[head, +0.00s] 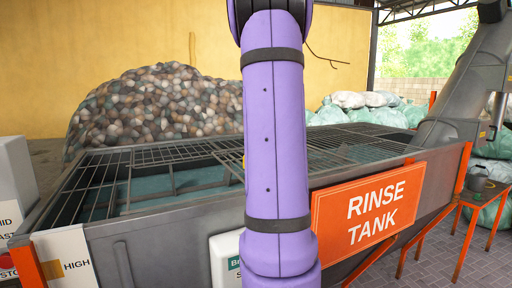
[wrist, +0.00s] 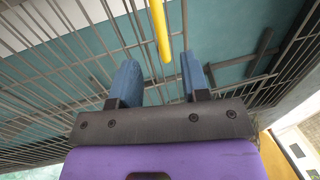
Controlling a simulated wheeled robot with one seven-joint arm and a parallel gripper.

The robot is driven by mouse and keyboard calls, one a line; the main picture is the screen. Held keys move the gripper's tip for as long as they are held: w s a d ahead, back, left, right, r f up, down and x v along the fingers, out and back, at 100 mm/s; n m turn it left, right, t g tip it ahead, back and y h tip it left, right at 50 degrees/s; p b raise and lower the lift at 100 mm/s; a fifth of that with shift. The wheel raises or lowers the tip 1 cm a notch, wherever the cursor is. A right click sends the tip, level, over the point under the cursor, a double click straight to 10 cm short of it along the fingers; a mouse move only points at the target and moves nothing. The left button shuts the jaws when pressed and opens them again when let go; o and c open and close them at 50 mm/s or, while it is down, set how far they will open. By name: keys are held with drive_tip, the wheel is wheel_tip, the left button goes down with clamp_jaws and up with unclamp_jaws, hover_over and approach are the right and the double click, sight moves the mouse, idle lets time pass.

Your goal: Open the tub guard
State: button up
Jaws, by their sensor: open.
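The tub guard is a dark grid of metal bars (head: 198,149) over the top of the grey rinse tank (head: 160,240). It lies flat across the tank, with blue-green water below. In the wrist view the grid (wrist: 60,62) fills the background, and a yellow bar (wrist: 158,22) comes in from the top. My gripper (wrist: 159,62) is open, its two blue fingers apart. The bar's lower end appears between the fingertips; I cannot tell if it touches them. In the head view my purple arm hides the gripper and the middle of the guard.
An orange "RINSE TANK" sign (head: 370,208) is on the tank's front. A mixed heap (head: 150,108) lies behind, with bagged material (head: 375,112) to the right.

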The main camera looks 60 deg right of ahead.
drive_tip(key=shift+s+d+r, duration=0.1)
drive_tip(key=shift+r, duration=0.6)
drive_tip(key=shift+s+d+r, duration=0.1)
drive_tip(key=shift+r, duration=0.55)
drive_tip(key=w+a+n+t+h, duration=0.1)
drive_tip(key=w+a+n, duration=0.1)
drive_tip(key=a, duration=1)
drive_tip(key=w+a+n, duration=0.1)
drive_tip(key=w+a, duration=0.1)
drive_tip(key=a, duration=0.9)
drive_tip(key=s+a+f+n+t, duration=0.1)
drive_tip(key=s+a+f, duration=0.1)
drive_tip(key=a, duration=0.4)
drive_tip(key=s+a+f+n+t, duration=0.1)
drive_tip(key=s+a+f, duration=0.1)
drive_tip(key=s+a, duration=0.3)
drive_tip(key=s+a+f+n+t, duration=0.1)
drive_tip(key=s+a+f, duration=0.2)
drive_tip(key=a, duration=0.6)
drive_tip(key=shift+s+n+h, duration=0.15)
drive_tip(key=shift+n+h, duration=0.25)
drive_tip(key=shift+d, duration=0.15)
